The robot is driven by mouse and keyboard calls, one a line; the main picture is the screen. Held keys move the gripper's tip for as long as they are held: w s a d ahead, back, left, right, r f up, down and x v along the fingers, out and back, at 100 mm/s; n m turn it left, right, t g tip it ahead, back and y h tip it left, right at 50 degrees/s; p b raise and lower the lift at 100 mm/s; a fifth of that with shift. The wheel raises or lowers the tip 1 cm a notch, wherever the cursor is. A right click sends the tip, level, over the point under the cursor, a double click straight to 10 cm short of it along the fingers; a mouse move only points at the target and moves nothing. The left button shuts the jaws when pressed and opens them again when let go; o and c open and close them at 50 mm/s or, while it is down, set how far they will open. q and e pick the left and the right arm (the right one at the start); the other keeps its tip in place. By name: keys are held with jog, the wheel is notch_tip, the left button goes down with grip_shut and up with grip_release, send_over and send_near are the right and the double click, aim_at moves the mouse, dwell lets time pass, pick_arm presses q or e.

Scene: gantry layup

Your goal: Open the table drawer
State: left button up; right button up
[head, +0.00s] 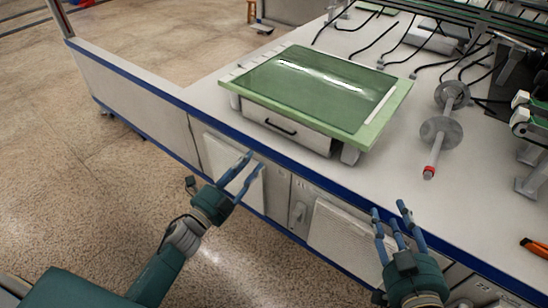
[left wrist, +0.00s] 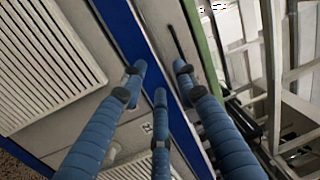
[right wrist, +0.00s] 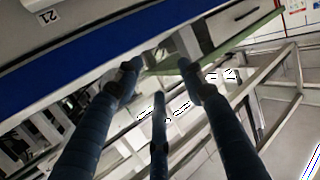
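The drawer (head: 288,133) is a pale front with a dark bar handle (head: 280,127), set under a green-framed glass top on the workbench. It looks shut. In the left wrist view the dark handle (left wrist: 175,43) shows beyond the fingertips. My left gripper (head: 250,163) is open and empty, in front of the bench's blue edge and below the drawer, apart from the handle. My right gripper (head: 390,212) is open and empty, in front of the bench to the right of the drawer. The drawer's inside is hidden.
The glass top (head: 315,88) rests on the white workbench (head: 400,165) with a blue edge. A grey spindle with discs (head: 440,130) and an orange-handled tool (head: 535,246) lie to the right. Black cables run behind. Vented panels (head: 345,231) face the front; the floor at left is clear.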

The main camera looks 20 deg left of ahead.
pick_arm(q)
notch_tip(320, 180, up, 3)
jog(key=d+m+h, duration=0.1)
jog(key=d+m, duration=0.1)
jog(key=b, duration=0.2)
send_near(282, 126)
jog(key=shift+t, duration=0.3)
jog(key=x, duration=0.4)
jog(key=shift+w+d+f, duration=0.15)
jog(key=shift+w+d, duration=0.05)
jog(key=shift+w, duration=0.1)
jog(key=shift+w+d, duration=0.25)
jog(key=shift+w, duration=0.45)
pick_arm(e)
notch_tip(282, 126, up, 12)
jog(key=s+t+y, duration=0.1)
jog(key=t, duration=0.4)
jog(key=shift+a, duration=0.4)
pick_arm(q)
jog(key=shift+c, duration=0.5)
pick_arm(e)
jog(key=shift+f, duration=0.1)
pick_arm(q)
grip_shut()
